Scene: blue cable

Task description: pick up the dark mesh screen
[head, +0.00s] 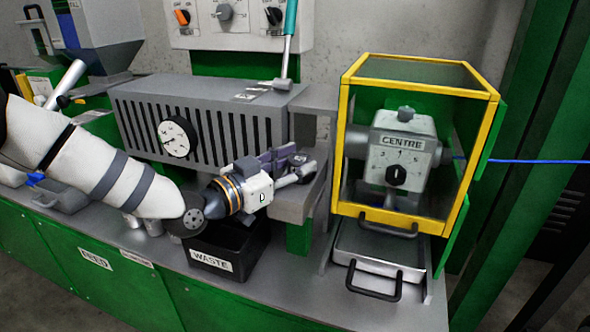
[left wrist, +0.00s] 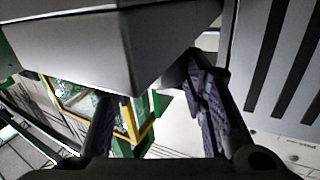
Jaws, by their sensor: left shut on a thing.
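I cannot make out the dark mesh screen in either view. My left gripper (head: 300,165) reaches right across the bench at the grey block (head: 300,204) beside the slotted grey housing. In the left wrist view the two dark ridged fingers (left wrist: 155,85) stand apart, with the corner of the grey block (left wrist: 75,58) between them. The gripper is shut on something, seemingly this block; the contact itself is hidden. My right gripper is not in view.
A black WASTE bin (head: 211,262) stands under my left wrist. The slotted housing (head: 205,119) with a round gauge is behind. A yellow-framed guard (head: 460,215) around the CENTRE unit (head: 403,152) stands right, above a handled tray (head: 378,268). A blue cable (head: 540,161) runs right.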

